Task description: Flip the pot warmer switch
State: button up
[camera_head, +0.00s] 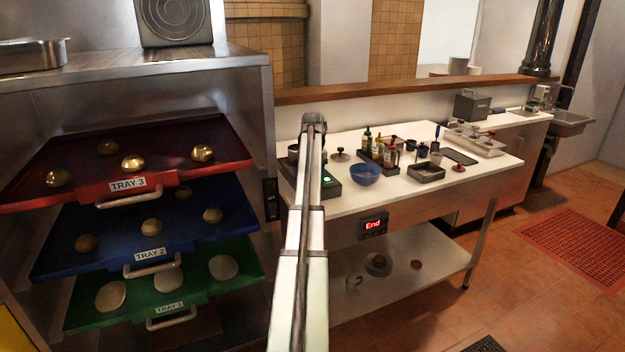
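The pot warmer (335,192) appears to be the dark, low box at the left end of the white counter. I cannot tell whether this is the switch or how the switch is set. A round metal pot (293,150) sits toward its left back, partly hidden by my arm. My arm rises from the bottom middle and covers part of the warmer. My gripper cannot be made out; its end is hidden behind or merged with the arm.
A blue bowl (365,175), sauce bottles (389,152) and a dark container (426,172) stand right of the warmer. A display (373,225) reading "End" hangs on the counter front. At left, red (225,150), blue (60,255) and green trays (235,262) with buns stick out from a rack.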

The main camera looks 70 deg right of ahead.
grip_shut()
jog(key=shift+w+d+g+y, duration=0.2)
jog(key=shift+d+g+y, duration=0.05)
jog(key=shift+g+y, duration=0.05)
dwell(0.5)
jog(key=shift+a, duration=0.1)
grip_release()
jog(key=shift+s+a, duration=0.1)
dwell(0.4)
